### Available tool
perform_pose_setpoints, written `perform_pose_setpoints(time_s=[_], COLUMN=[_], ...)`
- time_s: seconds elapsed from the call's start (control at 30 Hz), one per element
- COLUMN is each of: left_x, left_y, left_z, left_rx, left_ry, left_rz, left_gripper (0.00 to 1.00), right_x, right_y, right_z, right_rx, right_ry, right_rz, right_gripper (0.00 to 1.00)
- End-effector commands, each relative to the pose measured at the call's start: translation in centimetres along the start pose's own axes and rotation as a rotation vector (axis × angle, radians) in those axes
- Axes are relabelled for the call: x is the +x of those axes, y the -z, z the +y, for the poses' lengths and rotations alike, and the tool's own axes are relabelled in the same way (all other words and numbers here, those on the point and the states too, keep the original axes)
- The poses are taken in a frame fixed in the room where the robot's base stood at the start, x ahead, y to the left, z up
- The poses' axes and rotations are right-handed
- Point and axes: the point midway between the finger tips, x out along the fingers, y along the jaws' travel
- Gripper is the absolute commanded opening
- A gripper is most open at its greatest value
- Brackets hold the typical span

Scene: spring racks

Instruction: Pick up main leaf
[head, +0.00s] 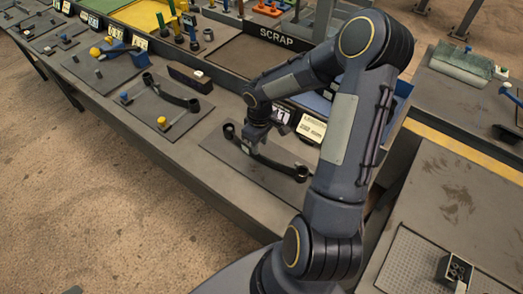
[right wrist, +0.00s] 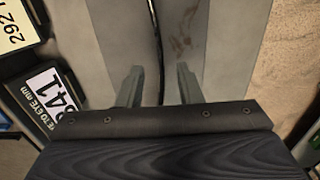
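A dark curved leaf with a rolled eye at each end (head: 270,162) lies on a grey mat (head: 222,152) on the bench in the head view. My right gripper (head: 250,146) is over this leaf, near its left eye; my arm hides part of the area. In the right wrist view, my right gripper (right wrist: 159,88) has its two fingers apart, with the leaf (right wrist: 155,35) showing as a thin dark strip between them. The fingers look clear of it on both sides. My left gripper is not in view.
A length display (right wrist: 45,90) stands beside the mat. A SCRAP tray (head: 240,58) is behind. A side bench (head: 450,205) at right has a perforated plate (head: 405,270).

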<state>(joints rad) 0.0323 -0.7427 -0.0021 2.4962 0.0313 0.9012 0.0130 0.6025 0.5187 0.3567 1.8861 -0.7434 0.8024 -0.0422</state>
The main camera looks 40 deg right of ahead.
Motion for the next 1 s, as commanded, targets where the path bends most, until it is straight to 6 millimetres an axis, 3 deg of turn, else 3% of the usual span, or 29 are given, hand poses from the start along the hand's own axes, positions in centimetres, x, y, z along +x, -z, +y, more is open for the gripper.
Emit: perform_pose_setpoints(time_s=[0.5,0.77,1.0], left_x=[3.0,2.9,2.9], left_y=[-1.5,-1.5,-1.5], left_z=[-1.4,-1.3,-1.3], left_rx=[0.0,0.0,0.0], left_ry=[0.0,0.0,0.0], left_rz=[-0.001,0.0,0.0], left_gripper=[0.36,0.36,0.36], right_x=[6.7,6.6,6.6], right_y=[-0.9,-0.9,-0.9], right_z=[0.0,0.0,0.0], right_rx=[0.001,0.001,0.001], right_ry=[0.002,0.001,0.001], right_rz=[0.0,0.0,0.0], right_gripper=[0.33,0.33,0.01])
